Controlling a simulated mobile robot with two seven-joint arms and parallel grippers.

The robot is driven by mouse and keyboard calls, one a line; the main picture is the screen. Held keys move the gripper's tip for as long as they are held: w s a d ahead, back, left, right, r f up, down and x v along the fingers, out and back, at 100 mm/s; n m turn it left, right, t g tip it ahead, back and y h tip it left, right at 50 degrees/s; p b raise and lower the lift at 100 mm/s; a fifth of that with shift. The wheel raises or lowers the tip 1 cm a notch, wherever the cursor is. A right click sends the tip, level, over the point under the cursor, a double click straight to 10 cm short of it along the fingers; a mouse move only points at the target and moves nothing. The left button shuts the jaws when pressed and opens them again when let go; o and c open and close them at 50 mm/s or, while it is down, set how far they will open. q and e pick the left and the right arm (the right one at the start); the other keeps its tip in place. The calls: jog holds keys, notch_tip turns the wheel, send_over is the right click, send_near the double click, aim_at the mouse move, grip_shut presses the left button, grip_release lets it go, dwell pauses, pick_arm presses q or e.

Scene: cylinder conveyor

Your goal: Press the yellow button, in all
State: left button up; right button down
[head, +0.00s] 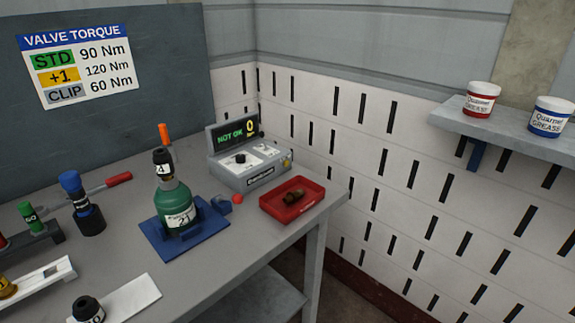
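A small yellow button (287,163) sits at the lower right end of a grey tester (262,179) on the workbench. The tester's display (234,133) reads "NOT OK" in green beside a yellow "0". Its sloped white panel carries a black knob (239,158). Nothing touches the button. Neither of my grippers shows in the head view.
A green cylinder (175,206) labelled 21 stands on a blue base (152,240) left of the tester. A red tray (308,205) holding a brown part (294,196) lies in front of it. A blue-capped tool (86,210) stands farther left. Shelf tubs (482,99) are at right.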

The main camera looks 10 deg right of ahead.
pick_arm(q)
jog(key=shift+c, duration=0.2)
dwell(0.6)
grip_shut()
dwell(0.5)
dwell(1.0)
